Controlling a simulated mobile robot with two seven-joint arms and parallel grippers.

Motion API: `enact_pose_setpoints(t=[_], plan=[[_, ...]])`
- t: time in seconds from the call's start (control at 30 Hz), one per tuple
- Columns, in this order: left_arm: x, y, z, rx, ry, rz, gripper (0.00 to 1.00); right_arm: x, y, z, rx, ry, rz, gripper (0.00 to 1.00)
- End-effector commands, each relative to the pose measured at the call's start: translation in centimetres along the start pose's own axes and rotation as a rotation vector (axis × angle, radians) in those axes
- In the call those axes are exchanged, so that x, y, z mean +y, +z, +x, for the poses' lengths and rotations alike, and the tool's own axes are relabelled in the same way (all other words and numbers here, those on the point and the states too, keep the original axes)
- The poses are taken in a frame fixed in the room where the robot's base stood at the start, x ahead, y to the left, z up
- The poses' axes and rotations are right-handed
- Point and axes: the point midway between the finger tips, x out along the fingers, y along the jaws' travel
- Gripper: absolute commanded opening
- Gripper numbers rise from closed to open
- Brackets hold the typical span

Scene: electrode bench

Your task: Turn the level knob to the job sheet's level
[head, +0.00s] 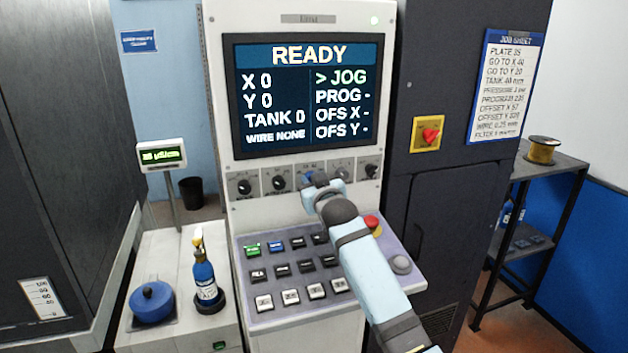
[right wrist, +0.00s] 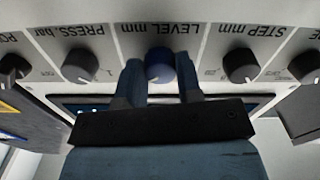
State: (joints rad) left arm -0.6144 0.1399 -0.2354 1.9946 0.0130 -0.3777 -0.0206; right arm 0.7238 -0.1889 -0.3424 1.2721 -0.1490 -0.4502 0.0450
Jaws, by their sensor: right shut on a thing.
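The blue level knob (right wrist: 160,66) sits under the label "LEVEL mm", which reads upside down in the right wrist view. My right gripper (right wrist: 160,78) has one finger on each side of the knob and is shut on it. In the head view the gripper (head: 319,186) is at the knob row and hides most of the knob and its scale. I cannot read the knob's setting. The job sheet (head: 506,86) hangs at the right; its tank line seems to read 40 mm. The screen (head: 308,96) shows READY and TANK 0. My left gripper is not in view.
Dark knobs flank the level knob: the pressure knob (right wrist: 80,67) and the step knob (right wrist: 241,66). A button panel (head: 290,310) lies below, with a red button (head: 371,222) close to my right arm. A blue bottle (head: 205,278) and blue lidded pot (head: 152,301) stand at left.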

Motion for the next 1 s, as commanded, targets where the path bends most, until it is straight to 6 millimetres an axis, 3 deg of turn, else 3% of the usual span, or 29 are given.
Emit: enact_pose_setpoints(t=[1.0], plan=[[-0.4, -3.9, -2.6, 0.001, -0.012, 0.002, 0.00, 0.2, -0.1, 0.0, -0.003, -0.001, -0.959, 0.09]])
